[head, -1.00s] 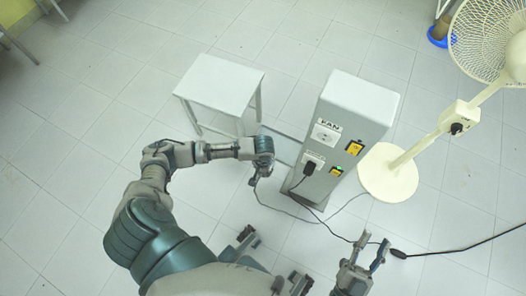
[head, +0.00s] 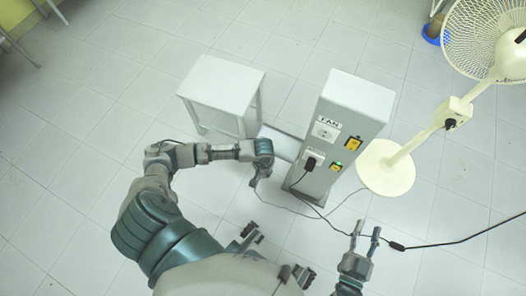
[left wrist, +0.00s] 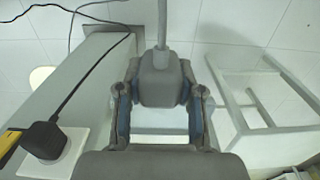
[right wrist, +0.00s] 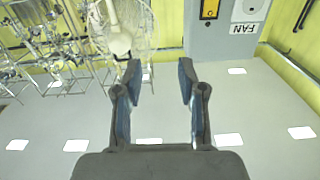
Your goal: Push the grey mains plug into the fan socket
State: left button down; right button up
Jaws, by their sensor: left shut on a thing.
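My left gripper (head: 256,181) is shut on the grey mains plug (left wrist: 160,78), with a blue-padded finger on each side and the grey cable running from the plug's far end. In the head view the gripper hangs left of the grey pillar, apart from it, and the plug is too small to make out. The fan socket (head: 326,130) is on the pillar face below the FAN label and looks empty. The plug's pins are hidden in the left wrist view. My right gripper (head: 367,232) is open and empty; its fingers (right wrist: 158,80) stand apart in the right wrist view.
A black plug (head: 310,163) sits in the lower socket, also in the left wrist view (left wrist: 45,139). Yellow switches (head: 353,145) are beside the sockets. A white stool (head: 222,82) stands left of the pillar (head: 358,96), the cream fan (head: 388,168) right. Cables cross the floor.

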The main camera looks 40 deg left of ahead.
aim_at(263, 175)
pick_arm(q)
jog(key=shift+s+d+r+p, duration=0.15)
jog(key=shift+s+r+p, duration=0.2)
jog(key=shift+s+p, duration=0.3)
jog(key=shift+s+d+r+p, duration=0.15)
jog(key=shift+s+p, duration=0.35)
jog(key=shift+p, duration=0.2)
pick_arm(e)
jog(key=s+d+f+g+h, duration=0.1)
jog(key=s+d+f+g, duration=0.1)
jog(key=f+g, duration=0.3)
jog(key=shift+s+f+g+h, duration=0.3)
jog(key=shift+s+f, duration=0.35)
jog(key=shift+f, duration=0.25)
